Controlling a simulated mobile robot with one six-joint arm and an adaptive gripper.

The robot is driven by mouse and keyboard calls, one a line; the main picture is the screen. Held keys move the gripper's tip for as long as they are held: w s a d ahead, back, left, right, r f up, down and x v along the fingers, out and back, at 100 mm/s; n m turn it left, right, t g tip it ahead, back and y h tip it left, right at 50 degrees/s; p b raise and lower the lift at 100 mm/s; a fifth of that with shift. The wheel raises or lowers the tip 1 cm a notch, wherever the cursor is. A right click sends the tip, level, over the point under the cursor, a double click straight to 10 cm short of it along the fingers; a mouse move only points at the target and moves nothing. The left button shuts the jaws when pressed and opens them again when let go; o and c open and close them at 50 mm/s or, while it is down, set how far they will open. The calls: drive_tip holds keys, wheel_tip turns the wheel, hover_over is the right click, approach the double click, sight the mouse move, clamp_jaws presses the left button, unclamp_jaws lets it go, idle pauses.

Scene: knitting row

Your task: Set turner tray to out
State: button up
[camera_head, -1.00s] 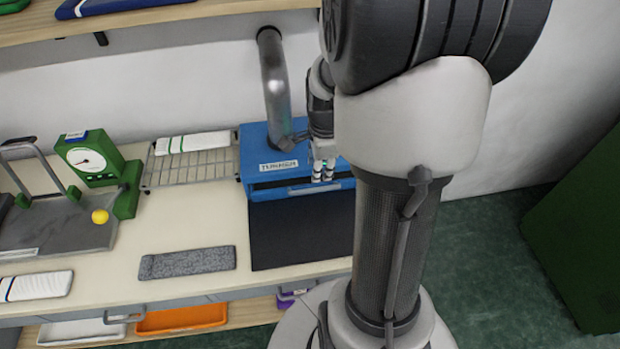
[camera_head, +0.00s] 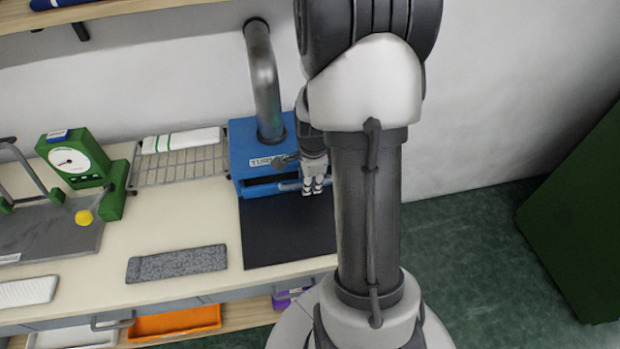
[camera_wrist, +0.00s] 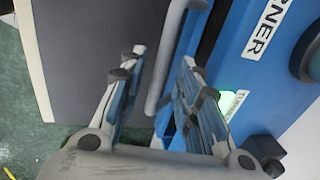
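The turner (camera_head: 238,165) is a blue box at the back right of the counter, with a pipe rising from its top. A grey bar handle (camera_head: 289,186) runs along the front of its tray, below a dark slot. I cannot tell how far the tray is out. My gripper (camera_head: 313,190) is at the right part of the handle. In the wrist view, the handle (camera_wrist: 172,62) passes between the parted fingers of my gripper (camera_wrist: 162,62), with gaps on both sides. My arm hides the turner's right side.
A black mat (camera_head: 285,232) lies in front of the turner. A wire rack (camera_head: 180,168) with a folded cloth, a green dial scale (camera_head: 75,160) and a grey speckled cloth (camera_head: 177,264) stand or lie to the left. Green floor (camera_head: 480,235) is clear at right.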

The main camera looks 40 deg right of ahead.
clamp_jaws()
idle(0.4)
drive_tip(key=shift+s, duration=0.1)
